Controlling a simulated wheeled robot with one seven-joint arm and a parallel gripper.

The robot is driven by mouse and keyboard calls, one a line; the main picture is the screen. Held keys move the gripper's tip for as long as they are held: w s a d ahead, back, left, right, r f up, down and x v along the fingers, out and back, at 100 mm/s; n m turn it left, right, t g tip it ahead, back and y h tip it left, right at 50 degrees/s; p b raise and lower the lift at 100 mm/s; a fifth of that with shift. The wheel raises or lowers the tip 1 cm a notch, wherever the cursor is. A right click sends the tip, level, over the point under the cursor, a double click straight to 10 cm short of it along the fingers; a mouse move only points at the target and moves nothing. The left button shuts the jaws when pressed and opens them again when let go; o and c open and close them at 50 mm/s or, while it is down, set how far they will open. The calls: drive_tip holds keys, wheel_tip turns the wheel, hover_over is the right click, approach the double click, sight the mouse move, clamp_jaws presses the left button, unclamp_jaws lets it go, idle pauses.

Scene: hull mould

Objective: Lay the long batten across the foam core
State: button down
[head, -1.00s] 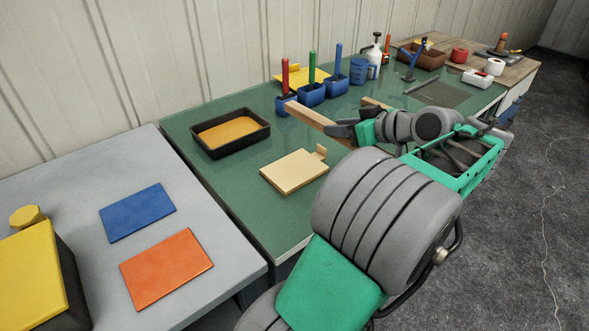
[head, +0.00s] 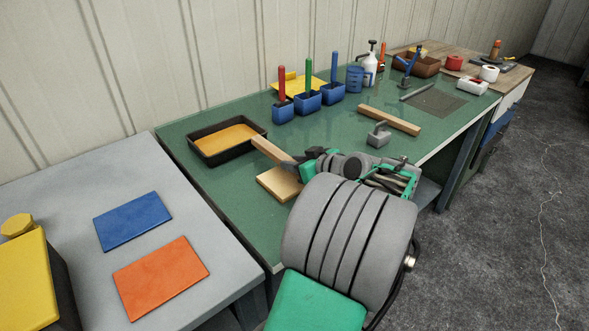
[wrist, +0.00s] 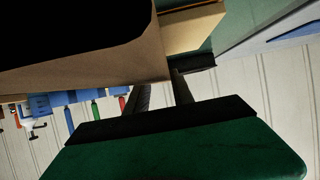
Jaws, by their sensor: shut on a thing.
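A wooden batten (head: 271,151) is in the jaws of my gripper (head: 300,159). In the wrist view the brown batten (wrist: 90,68) spans the upper left, with my gripper (wrist: 165,88) shut on it. The foam core, a pale beige block (head: 278,184), lies on the green bench beneath the gripper. My gripper and arm hide its right part. The held batten is over its far edge; I cannot tell whether they touch. The pale block (wrist: 192,30) shows beyond the batten in the wrist view. A second wooden batten (head: 390,119) lies on the bench farther back.
A black tray with orange contents (head: 198,155) stands left of the gripper. Blue holders (head: 307,102) with coloured handles stand behind. A grey weight with a handle (head: 378,136) is to the right. Blue (head: 133,221) and orange (head: 161,276) sheets lie on the grey table.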

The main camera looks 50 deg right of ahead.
drive_tip(key=shift+f, duration=1.15)
drive_tip(key=c, duration=1.1)
unclamp_jaws()
drive_tip(key=shift+s, duration=0.1)
drive_tip(key=shift+r, duration=0.3)
drive_tip(key=v, duration=1.2)
drive_tip(key=shift+f, duration=0.1)
